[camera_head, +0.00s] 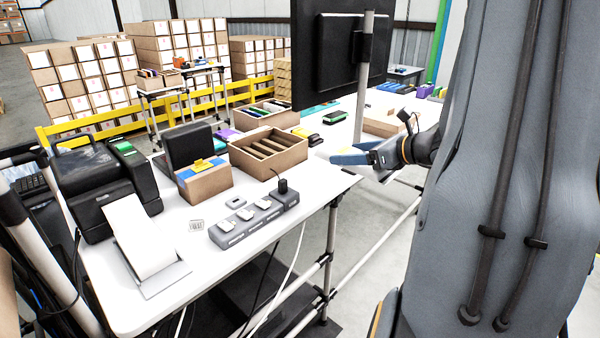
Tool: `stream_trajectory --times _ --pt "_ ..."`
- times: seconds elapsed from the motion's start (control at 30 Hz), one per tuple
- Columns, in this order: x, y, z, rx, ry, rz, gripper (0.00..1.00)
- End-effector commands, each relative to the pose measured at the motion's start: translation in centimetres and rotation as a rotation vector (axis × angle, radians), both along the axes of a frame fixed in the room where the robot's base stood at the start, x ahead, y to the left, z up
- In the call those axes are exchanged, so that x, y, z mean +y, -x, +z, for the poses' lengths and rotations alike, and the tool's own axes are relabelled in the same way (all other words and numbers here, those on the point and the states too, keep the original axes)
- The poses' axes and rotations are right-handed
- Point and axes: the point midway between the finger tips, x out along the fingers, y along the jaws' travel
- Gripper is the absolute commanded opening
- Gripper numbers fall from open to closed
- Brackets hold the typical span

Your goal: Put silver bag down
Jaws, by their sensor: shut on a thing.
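My gripper (358,153) reaches in from the right and points left, over the gap beside the right edge of the near white table (265,228).
An open divided carton (268,155), a grey power strip (253,220), a small box with blue and yellow (203,179) and a black printer (100,185) stand on the near table. A monitor (338,60) on a pole rises behind. A further open carton (265,113) holds flat items.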

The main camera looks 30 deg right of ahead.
Motion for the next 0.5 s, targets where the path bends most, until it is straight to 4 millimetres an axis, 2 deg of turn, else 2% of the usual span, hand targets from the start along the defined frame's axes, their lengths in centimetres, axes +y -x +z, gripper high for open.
stream_trajectory --times 0.17,0.5 --pt "1.2 -2.8 0.1 0.0 0.0 0.007 0.46" --pt "4.0 -10.5 0.2 0.0 0.0 0.005 0.46"
